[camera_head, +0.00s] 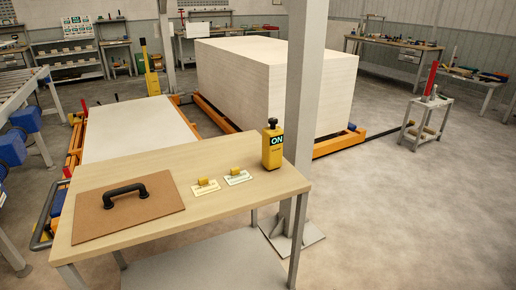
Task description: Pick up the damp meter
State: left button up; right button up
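A yellow upright device (272,151) with a dark knob on top and an "ON" panel stands at the back right corner of the wooden table (235,202). It looks most like the damp meter, but the small print on it is not readable. Two small yellow blocks lie on pale cards in the middle of the table: the left card (206,189) and the right card (238,178). Neither of my grippers shows in the head view.
A brown board (95,209) with a black handle (126,190) lies on the table's left part. A grey post (303,100) rises just behind the table's right end. Beyond are a large pale stack (275,80) and a low sheet (135,128) on orange frames.

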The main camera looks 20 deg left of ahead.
aim_at(272, 140)
jog(key=i+l+u, duration=0.1)
jog(key=i+u, duration=0.15)
jog(key=i, duration=0.15)
jog(key=i+l+u, duration=0.25)
jog(key=i, duration=0.2)
jog(key=j, duration=0.05)
